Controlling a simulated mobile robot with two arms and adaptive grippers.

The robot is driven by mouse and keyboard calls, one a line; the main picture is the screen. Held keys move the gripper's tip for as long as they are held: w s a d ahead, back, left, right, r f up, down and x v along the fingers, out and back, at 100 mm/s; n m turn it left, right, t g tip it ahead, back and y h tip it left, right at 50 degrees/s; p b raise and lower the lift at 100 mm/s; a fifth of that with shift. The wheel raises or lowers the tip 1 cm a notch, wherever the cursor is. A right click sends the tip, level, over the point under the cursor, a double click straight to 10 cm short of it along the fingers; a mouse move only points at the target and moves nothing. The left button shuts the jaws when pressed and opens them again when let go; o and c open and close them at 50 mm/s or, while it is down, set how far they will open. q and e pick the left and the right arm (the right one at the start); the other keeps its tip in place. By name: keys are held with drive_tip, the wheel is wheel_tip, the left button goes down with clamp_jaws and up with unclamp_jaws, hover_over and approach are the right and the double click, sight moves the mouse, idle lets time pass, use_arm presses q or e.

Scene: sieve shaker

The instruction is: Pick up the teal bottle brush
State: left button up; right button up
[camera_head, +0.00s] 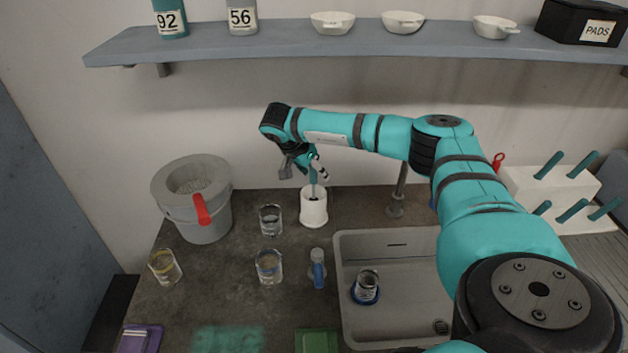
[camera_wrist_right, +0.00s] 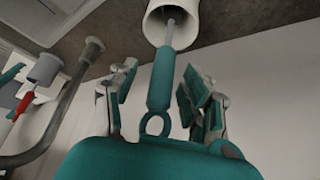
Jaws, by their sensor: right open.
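The teal bottle brush (camera_wrist_right: 160,82) stands in a white cup-shaped holder (camera_head: 313,207) on the counter, just left of the sink. In the wrist view its teal handle with a ring at the end points toward my palm, and its thin shaft goes into the holder (camera_wrist_right: 187,14). The bristles are hidden inside the holder. My right gripper (camera_wrist_right: 157,85) is open, with one finger on each side of the handle and a visible gap to both. In the head view my right gripper (camera_head: 312,168) is above the holder. My left gripper is not in view.
A grey bucket with a red handle (camera_head: 207,215) stands left. Glass beakers (camera_head: 270,220) and a blue-handled item (camera_head: 318,268) are near the holder. The sink (camera_head: 400,255), a tap (camera_head: 396,205) and a rack of teal handles (camera_head: 560,190) are right. A shelf (camera_head: 280,42) hangs above.

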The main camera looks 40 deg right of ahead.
drive_tip(key=shift+f, duration=0.1)
drive_tip(key=shift+c, duration=0.2)
clamp_jaws()
drive_tip(key=shift+r, duration=0.2)
